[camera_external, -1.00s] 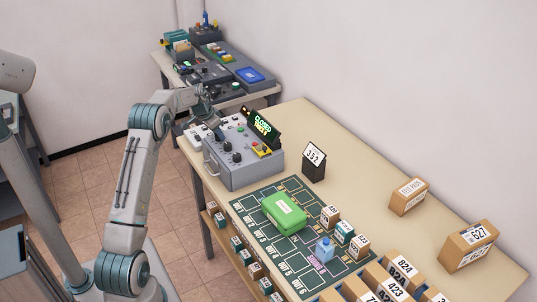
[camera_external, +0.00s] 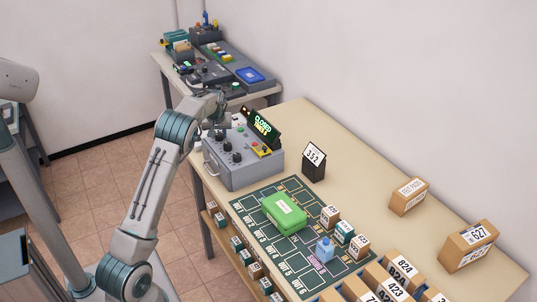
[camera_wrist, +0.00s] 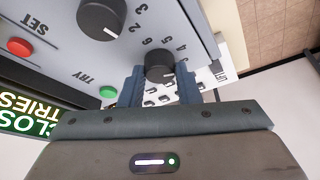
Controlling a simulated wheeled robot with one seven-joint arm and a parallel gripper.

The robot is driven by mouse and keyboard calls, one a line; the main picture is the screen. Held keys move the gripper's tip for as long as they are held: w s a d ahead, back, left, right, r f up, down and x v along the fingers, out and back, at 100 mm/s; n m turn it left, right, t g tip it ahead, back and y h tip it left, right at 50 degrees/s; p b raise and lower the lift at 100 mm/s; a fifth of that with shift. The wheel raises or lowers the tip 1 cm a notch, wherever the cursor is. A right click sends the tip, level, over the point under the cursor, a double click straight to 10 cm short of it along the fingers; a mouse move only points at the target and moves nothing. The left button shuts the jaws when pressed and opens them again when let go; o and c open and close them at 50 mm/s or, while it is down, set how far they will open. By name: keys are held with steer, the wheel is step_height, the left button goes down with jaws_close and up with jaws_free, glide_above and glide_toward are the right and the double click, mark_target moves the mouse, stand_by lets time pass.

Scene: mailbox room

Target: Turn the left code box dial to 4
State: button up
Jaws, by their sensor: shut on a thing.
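The grey code box (camera_external: 243,165) stands at the far end of the long table, with black dials on its sloping face. In the wrist view, the left code box dial (camera_wrist: 160,66) is a dark round knob with printed numbers around it, near the box's edge. My gripper (camera_wrist: 161,84) is shut on this dial, one finger on either side. Its pointer cannot be made out. Another dial (camera_wrist: 101,17) with a white pointer line sits beside it. In the external view my gripper (camera_external: 217,127) is over the box's far end and partly hides it.
A lit sign (camera_external: 263,128) reading CLOSED stands on the box, by red and green buttons. A white keypad-like panel (camera_wrist: 180,92) lies beyond the box's edge. A green parcel (camera_external: 284,212) lies on the dark mat. A 352 card (camera_external: 314,157) stands to the right.

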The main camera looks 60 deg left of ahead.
steer(key=shift+w+n+g+y+p, duration=0.1)
steer(key=shift+n+g+y+p, duration=0.35)
steer(key=shift+n, duration=1.45)
steer(key=shift+g, duration=0.25)
steer(key=o, duration=1)
steer(key=shift+h, duration=0.25)
steer(key=b+v, duration=0.1)
steer(key=v, duration=1.3)
steer(key=shift+b, duration=0.4)
steer(key=shift+d, duration=0.1)
